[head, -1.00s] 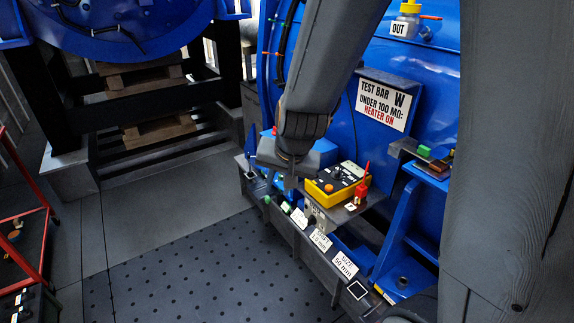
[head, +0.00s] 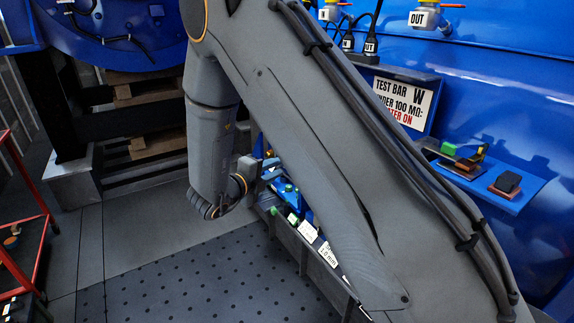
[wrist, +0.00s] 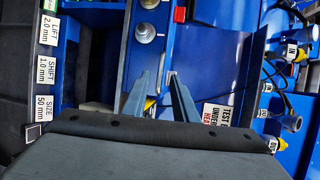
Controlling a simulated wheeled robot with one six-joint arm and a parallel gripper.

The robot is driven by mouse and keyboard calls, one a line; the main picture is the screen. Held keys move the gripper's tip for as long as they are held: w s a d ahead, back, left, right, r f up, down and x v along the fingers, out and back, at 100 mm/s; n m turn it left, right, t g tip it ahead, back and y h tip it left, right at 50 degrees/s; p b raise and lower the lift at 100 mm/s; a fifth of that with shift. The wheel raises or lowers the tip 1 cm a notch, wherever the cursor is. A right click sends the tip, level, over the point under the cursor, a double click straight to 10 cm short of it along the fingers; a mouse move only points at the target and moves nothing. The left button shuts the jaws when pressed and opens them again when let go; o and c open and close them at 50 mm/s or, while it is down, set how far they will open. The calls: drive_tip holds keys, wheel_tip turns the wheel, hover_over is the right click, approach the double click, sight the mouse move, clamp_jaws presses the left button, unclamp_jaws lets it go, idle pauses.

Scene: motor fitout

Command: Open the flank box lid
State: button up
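In the wrist view, my gripper (wrist: 158,76) has its two fingers apart, with nothing held between them. The blue motor housing (head: 490,75) fills the right of the head view, partly behind my arm.
The test bar sign (head: 405,100) is on the housing. A blue shelf (head: 520,195) carries small blocks. A red cart (head: 40,235) stands left. The dotted floor mat (head: 220,275) is clear.

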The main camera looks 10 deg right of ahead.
drive_tip(key=p+x, duration=0.1)
drive_tip(key=x, duration=0.5)
clamp_jaws()
